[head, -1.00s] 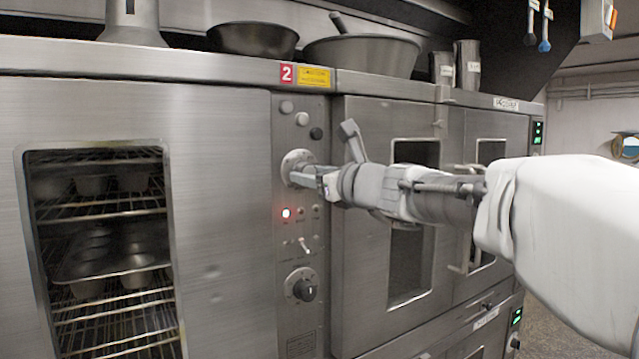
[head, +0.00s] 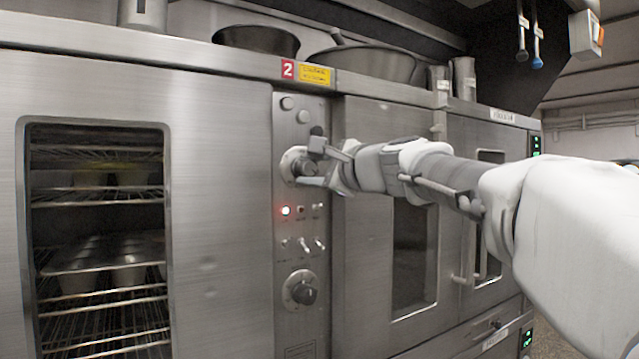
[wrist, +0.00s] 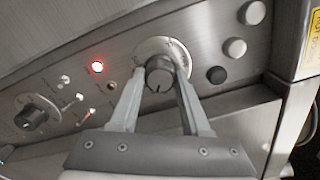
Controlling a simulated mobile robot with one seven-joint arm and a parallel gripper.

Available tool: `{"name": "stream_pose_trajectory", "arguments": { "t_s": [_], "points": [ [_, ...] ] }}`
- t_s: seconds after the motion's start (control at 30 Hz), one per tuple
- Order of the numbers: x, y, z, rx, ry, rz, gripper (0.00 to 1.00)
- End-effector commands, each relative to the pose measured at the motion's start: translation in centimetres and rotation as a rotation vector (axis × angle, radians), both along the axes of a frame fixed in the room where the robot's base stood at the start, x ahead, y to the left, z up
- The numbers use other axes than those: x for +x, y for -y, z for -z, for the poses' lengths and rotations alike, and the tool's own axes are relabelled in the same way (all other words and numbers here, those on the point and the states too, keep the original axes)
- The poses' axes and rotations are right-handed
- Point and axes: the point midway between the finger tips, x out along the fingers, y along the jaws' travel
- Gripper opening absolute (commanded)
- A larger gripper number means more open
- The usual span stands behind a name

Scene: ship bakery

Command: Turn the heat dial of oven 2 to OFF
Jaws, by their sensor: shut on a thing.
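Oven 2 (head: 225,240) is a steel oven with a red "2" label (head: 289,70) above a narrow control panel. The upper dial (head: 290,165) on that panel is a dark knob on a round pale plate. It also shows in the wrist view (wrist: 159,72), with a mark on the knob's rim facing the gripper. My gripper (head: 312,165) is shut on this upper dial, one finger on each side of it. A lower dial (head: 303,291) sits further down the panel, free of the gripper. I cannot read the dial markings.
A lit red lamp (head: 285,211) and several small toggle switches (head: 303,244) lie just below the upper dial. Round buttons (head: 302,115) sit above it. A neighbouring oven door (head: 385,130) is to the right. Bowls (head: 365,66) stand on top.

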Motion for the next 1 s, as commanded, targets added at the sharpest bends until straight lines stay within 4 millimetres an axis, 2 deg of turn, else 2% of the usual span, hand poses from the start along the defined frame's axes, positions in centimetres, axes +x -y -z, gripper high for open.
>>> {"name": "stream_pose_trajectory", "arguments": {
  "t_s": [1.0],
  "points": [
    [-0.02,-0.04,0.02,-0.798,0.542,0.0,0.0]
  ]
}}
